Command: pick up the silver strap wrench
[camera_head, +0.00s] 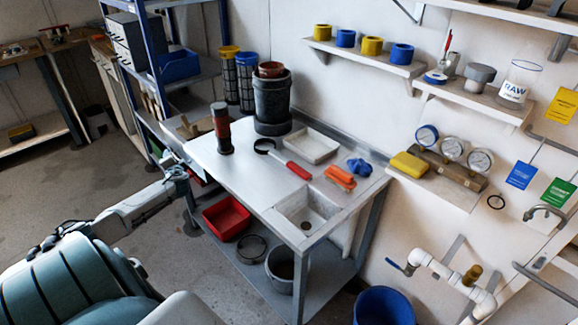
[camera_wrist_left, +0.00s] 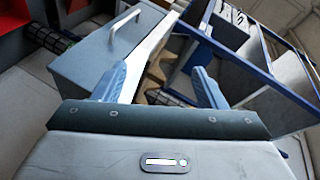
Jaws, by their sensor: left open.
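A strap wrench (camera_head: 281,158) lies on the steel workbench (camera_head: 238,170), with a dark loop at its left end, a short pale shaft and a red handle. My left gripper (camera_head: 176,168) is left of the bench, well apart from the wrench. In the left wrist view its two blue-grey fingers (camera_wrist_left: 158,86) are spread with nothing between them. The wrench cannot be made out in the left wrist view. My right gripper is not in view.
A red-and-dark cylinder (camera_head: 221,128) stands near the bench's left edge. A black canister (camera_head: 272,103), white tray (camera_head: 312,145), orange brush (camera_head: 340,177), blue cloth (camera_head: 360,167) and sink (camera_head: 306,214) surround the wrench. The bench's front left is clear.

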